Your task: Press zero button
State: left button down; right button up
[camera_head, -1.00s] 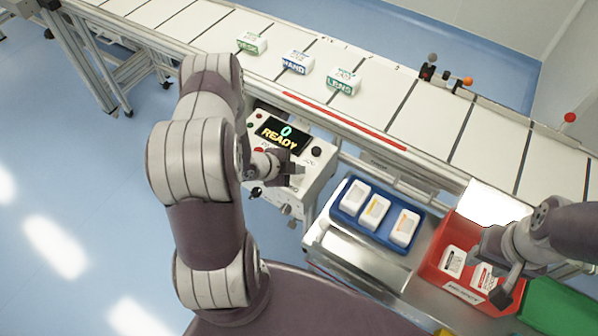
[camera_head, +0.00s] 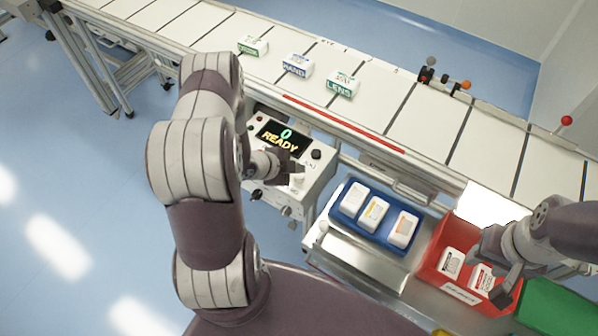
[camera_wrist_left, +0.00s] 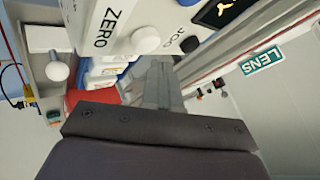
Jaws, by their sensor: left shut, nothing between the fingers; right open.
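The control box (camera_head: 318,172) has a display (camera_head: 284,138) reading "0 READY". The white round button (camera_wrist_left: 145,40) stands beside the printed word ZERO (camera_wrist_left: 106,28) in the left wrist view. A black knob (camera_wrist_left: 190,44) is to its right. My left gripper (camera_head: 298,172) is shut and empty, over the front face of the box close to the white button. In the left wrist view its fingertips (camera_wrist_left: 157,64) are just below the button; I cannot tell whether they touch it. My right gripper (camera_head: 496,280) is open and empty above the red bin (camera_head: 428,262).
A conveyor (camera_head: 420,115) runs behind the box, carrying a LENS carton (camera_head: 342,84) and two other cartons. A blue tray (camera_head: 345,224) with white packs stands right of the box. A green bin (camera_head: 555,305) is at the far right.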

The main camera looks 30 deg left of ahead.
aim_at(297, 177)
pick_arm(q)
notch_tip(297, 177, up, 5)
jog(key=p, duration=0.4)
dwell(0.3)
dwell(0.6)
